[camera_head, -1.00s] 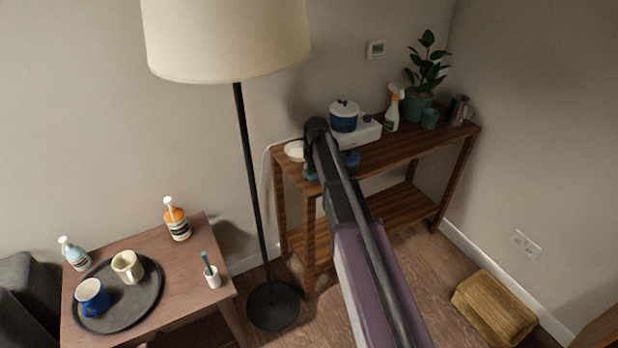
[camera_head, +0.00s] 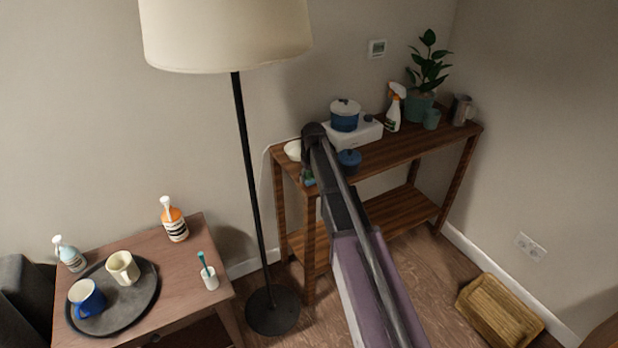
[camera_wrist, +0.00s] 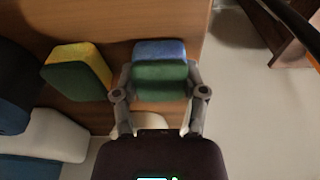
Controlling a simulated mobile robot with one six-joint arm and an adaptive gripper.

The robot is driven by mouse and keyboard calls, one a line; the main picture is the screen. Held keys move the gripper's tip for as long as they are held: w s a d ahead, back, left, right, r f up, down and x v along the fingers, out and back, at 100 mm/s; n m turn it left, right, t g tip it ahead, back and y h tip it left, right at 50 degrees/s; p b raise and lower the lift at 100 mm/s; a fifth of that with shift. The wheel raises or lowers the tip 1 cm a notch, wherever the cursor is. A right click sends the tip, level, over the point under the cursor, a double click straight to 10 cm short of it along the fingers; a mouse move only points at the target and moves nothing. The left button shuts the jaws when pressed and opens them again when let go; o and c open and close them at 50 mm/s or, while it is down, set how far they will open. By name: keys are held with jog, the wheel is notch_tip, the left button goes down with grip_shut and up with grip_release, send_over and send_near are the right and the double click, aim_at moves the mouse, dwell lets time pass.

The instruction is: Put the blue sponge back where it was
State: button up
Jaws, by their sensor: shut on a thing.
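The blue sponge (camera_wrist: 160,50), with a green scouring side, is between the two fingers of my gripper (camera_wrist: 160,88) in the wrist view. The fingers are shut on its sides. It is over the wooden shelf top (camera_wrist: 125,18), near the edge; I cannot tell if it touches the wood. A yellow and green sponge (camera_wrist: 78,78) stands to its left, apart from it. In the head view my arm hides most of the gripper, and a small blue-green patch (camera_head: 308,178) shows beside it at the shelf's left end.
The shelf (camera_head: 400,150) also holds a white bowl (camera_head: 293,150), a blue pot (camera_head: 344,118) on a white stove, a small blue pot (camera_head: 349,160), a spray bottle (camera_head: 395,108) and a plant (camera_head: 428,75). A floor lamp (camera_head: 250,190) stands left of it.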

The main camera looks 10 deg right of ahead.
aim_at(312, 177)
jog(key=shift+f, duration=0.15)
jog(key=o, duration=1)
jog(key=shift+r, duration=0.2)
jog(key=r+p, duration=0.4)
jog(key=s+r+p, duration=0.1)
jog(key=r+p, duration=0.6)
jog(key=shift+s+d+r+p, duration=0.3)
jog(key=shift+s+r+p, duration=0.1)
dwell(0.5)
jog(key=s+m, duration=0.1)
jog(key=s, duration=0.8)
jog(key=s+m+g, duration=0.1)
jog(key=s, duration=0.8)
jog(key=s+m, duration=0.1)
jog(key=s, duration=0.8)
jog(key=shift+s+a+f+m+g+h, duration=0.1)
jog(key=shift+s+a+m+g+h, duration=0.1)
jog(key=shift+a+m+g+h, duration=0.15)
jog(key=shift+d, duration=0.1)
